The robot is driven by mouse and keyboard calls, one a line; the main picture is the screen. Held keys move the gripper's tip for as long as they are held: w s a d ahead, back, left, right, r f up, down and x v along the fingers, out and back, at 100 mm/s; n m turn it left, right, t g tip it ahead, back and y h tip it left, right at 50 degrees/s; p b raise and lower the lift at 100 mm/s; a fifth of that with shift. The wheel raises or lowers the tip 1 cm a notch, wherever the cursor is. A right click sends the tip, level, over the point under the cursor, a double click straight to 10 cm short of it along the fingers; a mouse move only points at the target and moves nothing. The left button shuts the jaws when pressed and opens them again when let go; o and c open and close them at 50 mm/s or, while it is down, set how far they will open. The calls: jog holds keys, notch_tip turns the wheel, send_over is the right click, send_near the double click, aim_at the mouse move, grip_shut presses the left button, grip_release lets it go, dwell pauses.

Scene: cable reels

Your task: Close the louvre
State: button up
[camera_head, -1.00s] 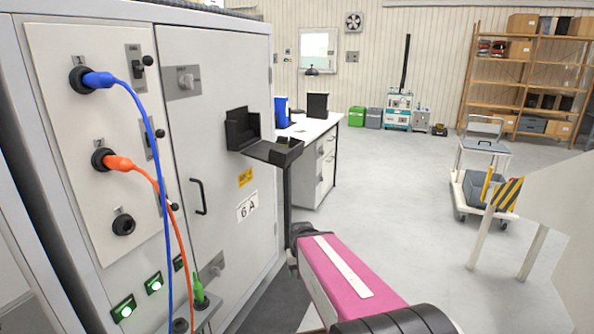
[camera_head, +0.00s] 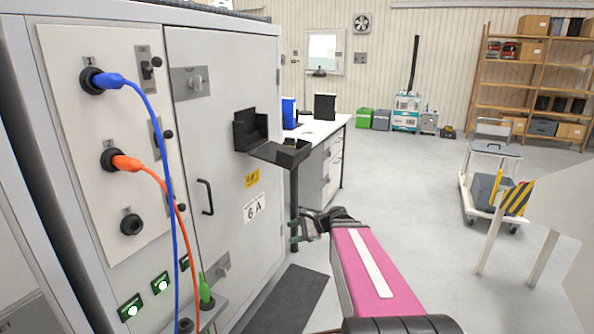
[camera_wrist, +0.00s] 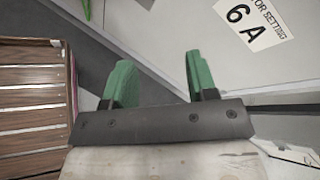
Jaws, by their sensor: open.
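I cannot make out a louvre for certain in either view. My gripper (camera_head: 295,230) is in front of the right part of the grey cabinet (camera_head: 225,110), below the open black tray (camera_head: 280,152). Its two green fingers are apart and nothing is between them. In the wrist view my gripper (camera_wrist: 158,65) has its fingers spread over the floor and cabinet edge. The cabinet door with a "6 A" label (camera_head: 254,208) is shut; the label also shows in the wrist view (camera_wrist: 248,22).
Blue (camera_head: 165,150) and orange (camera_head: 180,230) cables hang on the cabinet's left panel. A workbench (camera_head: 330,150) stands behind the cabinet. A wooden slatted thing (camera_wrist: 30,90) is at the left in the wrist view. A trolley (camera_head: 490,185) stands right; the middle floor is clear.

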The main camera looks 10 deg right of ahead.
jog(key=w+d+r+m+t+y, duration=0.35)
jog(key=d+r+m, duration=0.2)
jog(key=r, duration=0.25)
jog(key=w+d+r+m+t+y, duration=0.2)
jog(key=d+r+m+t+y, duration=0.1)
jog(key=d+r+m+t, duration=0.4)
jog(key=shift+n+g+h, duration=0.25)
jog(key=shift+n+g, duration=0.6)
jog(key=x, duration=1.2)
jog(key=shift+s+a+r, duration=0.1)
jog(key=shift+s+r, duration=0.1)
jog(key=shift+s, duration=0.05)
grip_shut()
